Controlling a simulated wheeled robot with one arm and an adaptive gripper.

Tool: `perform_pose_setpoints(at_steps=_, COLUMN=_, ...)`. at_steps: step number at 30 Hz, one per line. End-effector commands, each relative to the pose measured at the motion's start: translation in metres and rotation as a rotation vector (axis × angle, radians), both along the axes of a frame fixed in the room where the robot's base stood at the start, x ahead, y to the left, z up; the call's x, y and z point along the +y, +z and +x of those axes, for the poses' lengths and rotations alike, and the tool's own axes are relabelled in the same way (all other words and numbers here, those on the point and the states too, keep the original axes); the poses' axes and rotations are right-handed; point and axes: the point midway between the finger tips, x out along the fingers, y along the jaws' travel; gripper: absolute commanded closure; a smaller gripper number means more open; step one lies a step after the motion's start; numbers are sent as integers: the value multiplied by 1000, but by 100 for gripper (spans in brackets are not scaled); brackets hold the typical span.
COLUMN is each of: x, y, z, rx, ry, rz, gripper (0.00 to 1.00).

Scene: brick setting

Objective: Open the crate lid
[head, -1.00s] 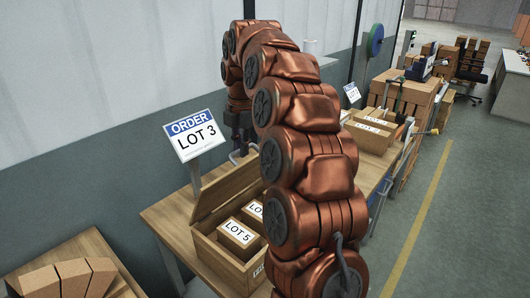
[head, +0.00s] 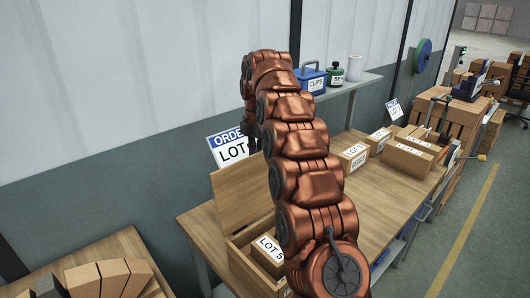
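The wooden crate (head: 242,258) stands at the near left end of the workbench. Its lid (head: 240,190) is raised and stands steeply up along the crate's back side, with its broad inner face in view. A box labelled LOT 5 (head: 268,252) shows inside the open crate. My copper arm covers the crate's right part and part of the lid's right edge. My gripper (head: 255,143) shows only as a small dark part beside the arm's far end, above the lid. Its fingers are hidden, so I cannot tell its opening or whether it touches the lid.
An ORDER LOT sign (head: 228,149) stands behind the lid, partly covered. More labelled boxes (head: 407,158) sit farther along the workbench (head: 375,205). A shelf above holds a blue CLIPS box (head: 311,79). Bricks (head: 112,276) lie on a table at lower left.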

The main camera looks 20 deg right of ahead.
Motion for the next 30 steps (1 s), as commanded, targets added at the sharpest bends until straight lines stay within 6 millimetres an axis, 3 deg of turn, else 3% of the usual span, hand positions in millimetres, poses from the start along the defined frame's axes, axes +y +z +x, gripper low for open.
perform_pose_setpoints(at_steps=15, x=6, y=3, z=5, rx=-12, ry=8, rz=-1, gripper=100)
perform_pose_setpoints(at_steps=16, x=6, y=3, z=5, rx=-12, ry=8, rz=-1, gripper=85)
perform_pose_setpoints(at_steps=23, x=5, y=2, z=4, rx=-9, ry=6, rz=-1, gripper=61)
perform_pose_setpoints(at_steps=30, x=4, y=1, z=4, rx=-7, ry=5, rz=-1, gripper=61)
